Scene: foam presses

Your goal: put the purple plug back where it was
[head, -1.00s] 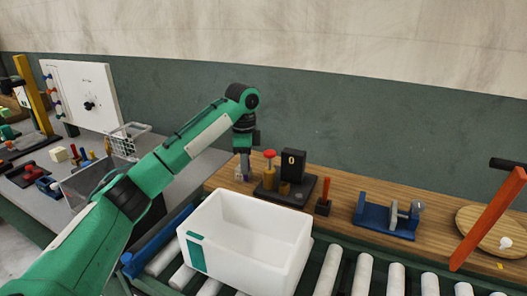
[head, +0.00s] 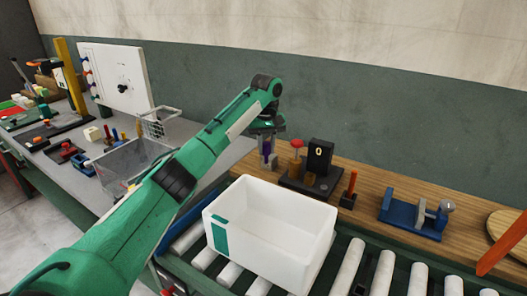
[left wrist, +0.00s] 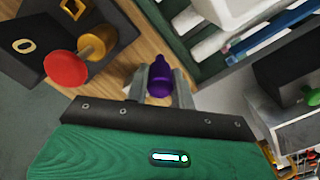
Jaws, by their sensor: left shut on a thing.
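The purple plug (left wrist: 159,82) is between the two grey fingers of my left gripper (left wrist: 160,78) in the left wrist view. The fingers are shut on it and its narrow end points away from the palm. In the head view the plug (head: 266,148) is a small purple patch, partly hidden by the fingers of my left gripper (head: 267,157). The gripper is at the left end of the wooden bench, left of the foam press with the red knob (head: 297,143). I cannot tell how far the plug is above the bench. My right gripper is not in view.
A white bin (head: 268,255) stands on the roller conveyor in front of the wooden bench (head: 365,203). Right of the press are an orange-handled tool (head: 350,187) and a blue fixture (head: 412,222). A wire basket (head: 158,125) stands on the grey table at left.

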